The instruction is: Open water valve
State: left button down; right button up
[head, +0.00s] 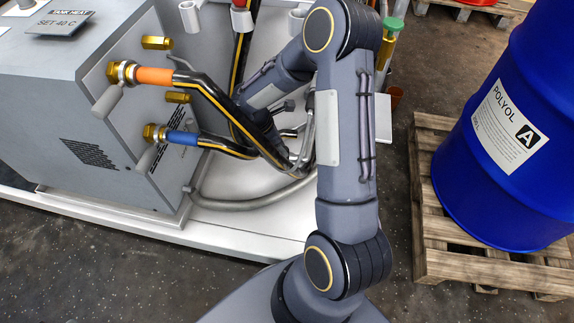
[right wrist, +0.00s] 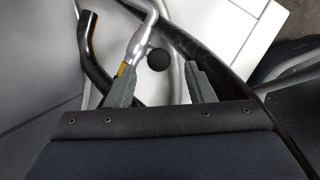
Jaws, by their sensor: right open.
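A black ball knob (right wrist: 158,60) shows in the right wrist view, in the gap between the fingers of my right gripper (right wrist: 160,54). The fingers are apart and not closed on it; whether they touch it cannot be told. I cannot tell for sure that this knob belongs to the water valve. In the head view, my right forearm reaches down behind the hoses, and the gripper is largely hidden there. Brass fittings with grey levers, an upper one (head: 107,101) and a lower one (head: 147,157), sit on the grey unit's side. My left gripper is in neither view.
The grey tank-heat unit (head: 95,100) stands at left. Black yellow-striped hoses with an orange sleeve (head: 155,76) and a blue sleeve (head: 182,138) run close to my forearm. A curved grey pipe (head: 245,204) lies below. A blue drum (head: 470,185) stands on a wooden pallet (head: 440,262) at right.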

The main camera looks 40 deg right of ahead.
aim_at(284, 160)
jog(key=b+x, duration=0.3)
jog(key=x, duration=0.5)
jog(key=shift+f, duration=0.25)
grip_shut()
